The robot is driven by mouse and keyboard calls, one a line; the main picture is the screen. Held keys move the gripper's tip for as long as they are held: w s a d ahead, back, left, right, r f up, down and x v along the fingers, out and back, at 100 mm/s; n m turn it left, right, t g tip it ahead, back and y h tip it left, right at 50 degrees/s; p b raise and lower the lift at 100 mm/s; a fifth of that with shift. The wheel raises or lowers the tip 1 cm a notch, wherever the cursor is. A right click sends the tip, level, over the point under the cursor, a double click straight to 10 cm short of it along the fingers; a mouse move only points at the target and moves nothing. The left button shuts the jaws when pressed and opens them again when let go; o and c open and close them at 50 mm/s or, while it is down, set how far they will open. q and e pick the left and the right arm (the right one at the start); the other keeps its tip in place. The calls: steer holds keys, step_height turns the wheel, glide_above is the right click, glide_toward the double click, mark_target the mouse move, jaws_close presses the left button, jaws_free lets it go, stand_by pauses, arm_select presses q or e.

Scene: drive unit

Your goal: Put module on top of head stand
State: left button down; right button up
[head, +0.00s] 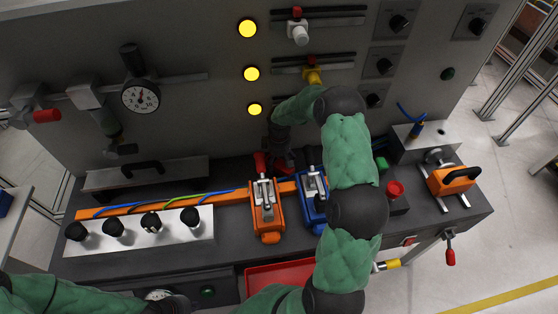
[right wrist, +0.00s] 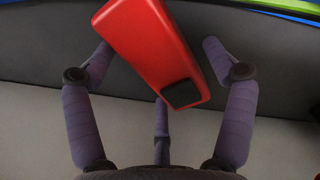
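I cannot tell for sure which part is the module or the head stand. An orange block with a black handle (head: 455,178) sits on a metal rail mount at the bench's right end. My right gripper (head: 281,150) hangs over the bench behind the orange and blue clamps, partly hidden by its own arm. In the right wrist view its purple fingers are spread, with a red bar (right wrist: 150,45) that has a black pad at its end showing between them. I cannot tell whether they touch it.
An orange clamp (head: 265,210) and a blue clamp (head: 312,188) stand mid-bench. A white panel with black knobs (head: 140,232) lies left. A red tray (head: 280,275) is at the front. A red button (head: 395,189) stands right. A gauge (head: 140,96) is on the back wall.

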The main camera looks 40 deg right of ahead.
mark_target(279, 160)
arm_select(q)
steer(key=shift+r, duration=0.2)
arm_select(e)
steer(key=shift+r, duration=0.55)
arm_select(q)
steer(key=shift+r+p, duration=0.95)
steer(key=shift+p, duration=0.2)
arm_select(e)
step_height(279, 160, up, 11)
steer(key=shift+r, duration=0.15)
